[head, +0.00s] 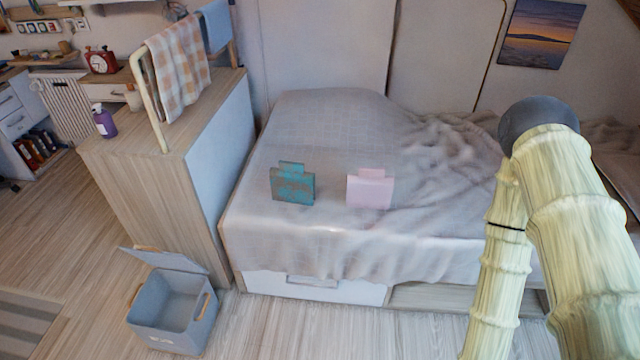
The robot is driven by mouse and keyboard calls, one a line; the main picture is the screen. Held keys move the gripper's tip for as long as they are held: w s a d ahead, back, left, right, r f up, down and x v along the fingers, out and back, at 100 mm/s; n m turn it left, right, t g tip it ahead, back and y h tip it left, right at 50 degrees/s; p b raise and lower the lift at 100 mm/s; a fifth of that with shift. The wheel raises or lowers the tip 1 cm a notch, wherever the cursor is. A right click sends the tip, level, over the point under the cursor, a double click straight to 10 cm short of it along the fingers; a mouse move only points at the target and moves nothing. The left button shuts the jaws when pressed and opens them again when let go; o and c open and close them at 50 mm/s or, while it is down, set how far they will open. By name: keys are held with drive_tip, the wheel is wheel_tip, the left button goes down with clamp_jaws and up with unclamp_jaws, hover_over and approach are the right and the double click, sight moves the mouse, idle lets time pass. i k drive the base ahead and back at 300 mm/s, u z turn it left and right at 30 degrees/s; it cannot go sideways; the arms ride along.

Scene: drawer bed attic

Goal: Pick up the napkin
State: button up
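Two small folded pieces stand out on the bed's grey cover. One is teal with a brownish pattern (293,187), and the other is plain pale pink (370,190), to its right. Each has a smaller tab at its top edge, and they lie apart from each other. Either may be the napkin; I cannot tell which. A checked beige and white cloth (178,70) hangs on a rail at the left. My arm shows at the right, well apart from both pieces. My gripper is not in view.
The bed (330,120) has a rumpled cover on its right side. A wooden cabinet (135,190) adjoins its left, bearing a purple bottle (104,122). An open grey box (172,310) stands on the floor in front. Bare floor lies before the bed.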

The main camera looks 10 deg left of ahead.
sight(289, 183)
drive_tip(key=z, duration=0.75)
drive_tip(key=i, duration=0.7)
drive_tip(key=u, duration=1.7)
